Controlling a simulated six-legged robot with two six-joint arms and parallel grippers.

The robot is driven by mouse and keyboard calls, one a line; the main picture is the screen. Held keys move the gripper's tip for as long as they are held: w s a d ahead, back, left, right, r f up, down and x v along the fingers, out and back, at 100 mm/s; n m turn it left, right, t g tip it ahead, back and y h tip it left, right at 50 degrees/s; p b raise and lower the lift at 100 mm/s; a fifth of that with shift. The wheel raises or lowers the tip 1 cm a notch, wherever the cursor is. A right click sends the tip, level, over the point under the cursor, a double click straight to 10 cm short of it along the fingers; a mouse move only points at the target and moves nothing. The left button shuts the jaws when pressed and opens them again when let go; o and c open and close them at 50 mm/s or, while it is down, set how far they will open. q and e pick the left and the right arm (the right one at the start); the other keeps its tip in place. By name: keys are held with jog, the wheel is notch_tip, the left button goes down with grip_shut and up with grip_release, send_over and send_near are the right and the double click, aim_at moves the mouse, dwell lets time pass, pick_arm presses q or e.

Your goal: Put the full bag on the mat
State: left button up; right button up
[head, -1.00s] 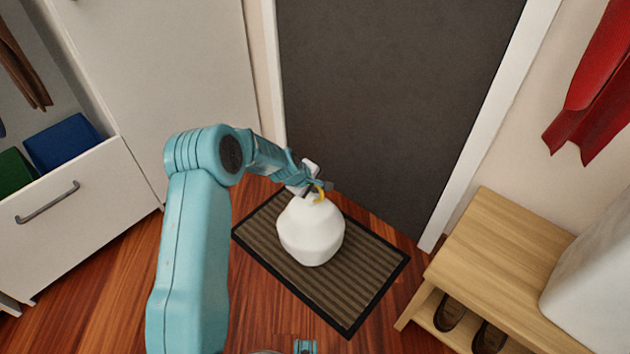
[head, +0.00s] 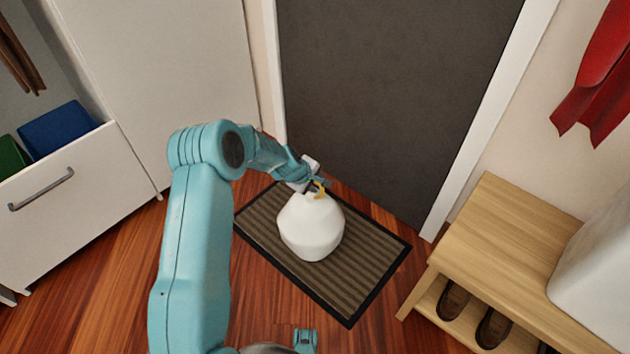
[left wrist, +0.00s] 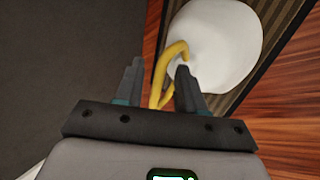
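The full bag (head: 311,228) is white and rounded with a yellow drawstring loop at its top. It stands upright on the striped brown mat (head: 365,271) with a black border, left of the mat's middle. My left gripper (head: 318,184) is at the top of the bag, by the yellow loop. In the left wrist view the fingers of my left gripper (left wrist: 160,72) are apart, with the yellow loop passing between them and a gap beside it. The white bag (left wrist: 217,42) lies beyond the fingertips. My right gripper does not show.
A dark door (head: 390,90) stands behind the mat. A wooden bench (head: 498,248) with shoes (head: 453,300) below and a white object (head: 598,275) on top is at the right. A white drawer (head: 75,195) with bins is at the left. Wooden floor around the mat is clear.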

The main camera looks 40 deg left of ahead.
pick_arm(q)
jog(key=d+p+v, duration=0.1)
jog(key=p+v, duration=0.1)
jog(key=v, duration=1)
jog(key=s+d+f+m+g+h, duration=0.25)
jog(key=s+d+f+m, duration=0.55)
jog(key=d+f, duration=0.55)
jog(key=s+d+f+m+g, duration=0.1)
jog(key=s+d+m+g, duration=0.2)
jog(key=s+d, duration=1)
jog(key=s+m+h, duration=0.1)
jog(key=s+m, duration=0.1)
jog(key=m, duration=0.1)
jog(key=shift+s+d+f+m, duration=0.15)
jog(key=shift+s+d+m, duration=0.15)
jog(key=shift+s+m, duration=0.1)
jog(key=shift+g, duration=0.25)
